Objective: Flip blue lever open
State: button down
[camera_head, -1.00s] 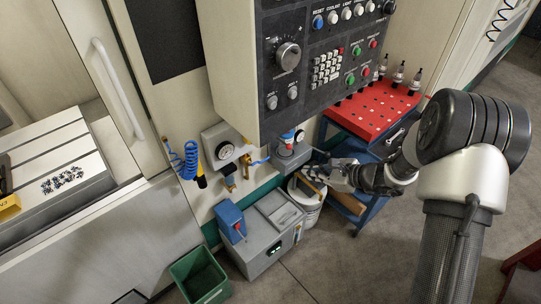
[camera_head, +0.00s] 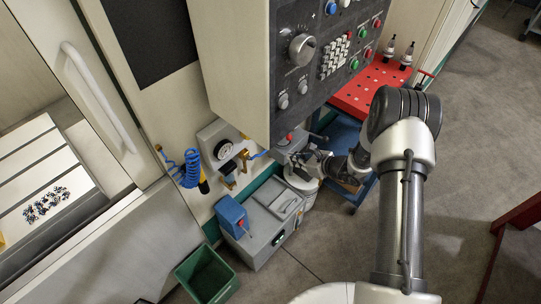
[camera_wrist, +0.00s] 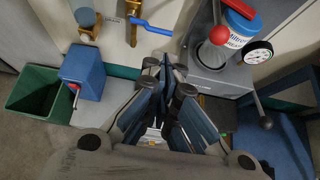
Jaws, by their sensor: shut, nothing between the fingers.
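The blue lever (camera_head: 258,155) sits on a brass valve (camera_head: 244,160) on the machine's cream wall, under the control panel. In the wrist view the lever (camera_wrist: 152,26) points right, roughly level, from the brass valve (camera_wrist: 132,22) near the top. My gripper (camera_head: 306,162) is shut and empty, to the right of the lever in the head view. In the wrist view my gripper (camera_wrist: 166,66) is below the lever and apart from it. A second brass valve (camera_wrist: 87,22) stands left of it.
A grey unit with a red knob (camera_wrist: 219,35) and a gauge (camera_wrist: 258,52) stands close on the right. A blue box (camera_head: 231,215), a grey box (camera_head: 262,232) and a green bin (camera_head: 205,272) stand below. The control panel (camera_head: 318,55) overhangs above.

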jog(key=b+x, duration=0.4)
jog(key=x, duration=0.9)
jog(key=shift+w+a, duration=0.25)
jog(key=shift+s+f, duration=0.1)
jog(key=shift+s, duration=0.1)
